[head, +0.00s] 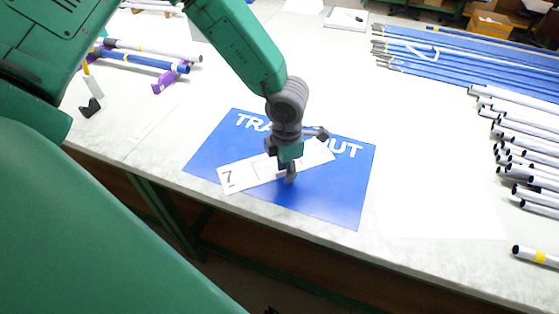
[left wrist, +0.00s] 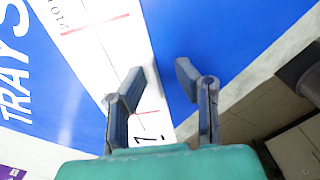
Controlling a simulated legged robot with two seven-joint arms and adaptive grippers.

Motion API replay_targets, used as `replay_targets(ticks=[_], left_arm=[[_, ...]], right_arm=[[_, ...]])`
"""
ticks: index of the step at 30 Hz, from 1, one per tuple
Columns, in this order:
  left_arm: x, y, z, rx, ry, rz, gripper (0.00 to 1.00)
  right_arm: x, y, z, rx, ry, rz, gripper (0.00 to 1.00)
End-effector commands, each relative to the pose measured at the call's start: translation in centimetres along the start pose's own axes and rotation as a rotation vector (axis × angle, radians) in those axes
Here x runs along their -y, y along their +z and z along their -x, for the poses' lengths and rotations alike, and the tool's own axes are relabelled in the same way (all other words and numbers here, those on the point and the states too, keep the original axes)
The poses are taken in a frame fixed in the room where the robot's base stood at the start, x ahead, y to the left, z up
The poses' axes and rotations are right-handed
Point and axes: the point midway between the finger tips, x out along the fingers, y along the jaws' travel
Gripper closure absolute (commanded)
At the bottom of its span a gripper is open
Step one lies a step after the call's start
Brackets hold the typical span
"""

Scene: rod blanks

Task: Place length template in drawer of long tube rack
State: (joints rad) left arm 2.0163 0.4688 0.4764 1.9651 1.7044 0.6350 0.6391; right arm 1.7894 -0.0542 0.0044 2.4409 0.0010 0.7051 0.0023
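The length template (head: 240,175) is a flat white strip with a "7" at one end and red lines. It lies at a slant on the blue mat (head: 330,196), and it also shows in the left wrist view (left wrist: 95,40). My left gripper (head: 290,172) is above the template and hides its middle in the head view. My right gripper is not in view. I cannot make out a drawer of the long tube rack.
Long blue tubes (head: 460,55) lie at the back right. Several white tubes (head: 525,150) lie at the right edge, and one with a yellow band (head: 538,257) lies apart.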

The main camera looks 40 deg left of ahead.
Motion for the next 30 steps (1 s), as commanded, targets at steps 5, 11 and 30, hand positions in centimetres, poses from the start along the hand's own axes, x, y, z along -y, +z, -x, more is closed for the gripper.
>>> replay_targets(ticks=[5, 11, 30], left_arm=[[-0.2, -0.1, -0.4, 0.004, -0.002, 0.001, 0.72], [-0.1, -0.1, -0.4, 0.003, -0.001, 0.001, 1.0], [-0.1, 0.0, 4.9, 0.007, -0.001, 0.001, 1.0]], right_arm=[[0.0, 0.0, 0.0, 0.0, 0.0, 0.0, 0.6], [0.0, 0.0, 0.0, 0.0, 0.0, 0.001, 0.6], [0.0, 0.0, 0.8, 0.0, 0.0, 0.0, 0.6]])
